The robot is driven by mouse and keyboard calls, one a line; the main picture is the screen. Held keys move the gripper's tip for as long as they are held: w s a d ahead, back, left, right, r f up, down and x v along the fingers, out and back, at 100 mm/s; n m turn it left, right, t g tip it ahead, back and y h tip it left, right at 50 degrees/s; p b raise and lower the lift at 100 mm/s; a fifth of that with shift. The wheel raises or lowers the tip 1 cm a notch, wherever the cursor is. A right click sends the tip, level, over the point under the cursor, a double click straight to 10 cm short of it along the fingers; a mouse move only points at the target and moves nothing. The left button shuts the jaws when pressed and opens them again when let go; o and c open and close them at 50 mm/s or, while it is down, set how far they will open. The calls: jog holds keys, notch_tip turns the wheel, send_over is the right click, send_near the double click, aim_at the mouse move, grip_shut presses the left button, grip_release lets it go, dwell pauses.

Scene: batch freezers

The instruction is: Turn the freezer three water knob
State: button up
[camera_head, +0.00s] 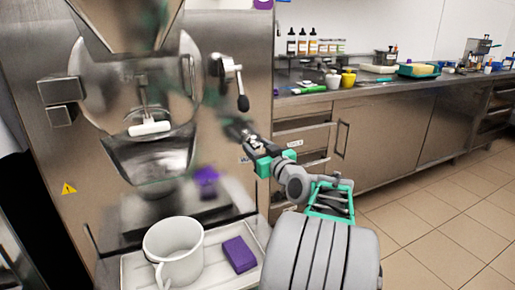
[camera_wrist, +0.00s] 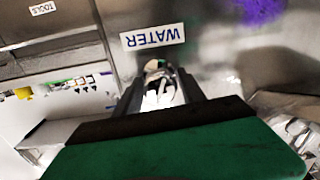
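The freezer (camera_head: 235,45) is a steel machine at the left of the head view. A lever with a black handle (camera_head: 243,103) sits at its upper right. My gripper (camera_head: 236,130) is at the right side of the freezer front, just below that handle. A WATER label (camera_wrist: 153,36) shows upside down in the wrist view, right beyond my gripper (camera_wrist: 162,82). A small grey and white shape shows between the dark fingers. I cannot tell whether it is the water knob or part of my gripper, nor whether the fingers grip it. No knob shows clearly.
A white jug (camera_head: 174,250) and a purple block (camera_head: 239,254) stand on a tray below the freezer spout. A counter (camera_head: 390,97) with bottles, cups and trays runs along the right. The tiled floor (camera_head: 450,220) at right is clear.

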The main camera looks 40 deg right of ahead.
grip_shut()
jog(key=shift+m, duration=0.3)
jog(key=m+p, duration=0.1)
jog(key=m, duration=0.2)
jog(key=shift+r, duration=0.1)
jog(key=m+p, duration=0.2)
jog(key=m, duration=0.1)
jog(key=shift+m, duration=0.4)
jog(key=m+p, duration=0.2)
jog(key=m, duration=0.1)
jog(key=shift+m+p, duration=0.3)
jog(key=shift+d+m+p, duration=0.1)
jog(key=shift+m+p, duration=0.75)
jog(key=shift+m, duration=0.45)
jog(key=shift+f+m, duration=0.2)
jog(key=shift+m, duration=0.1)
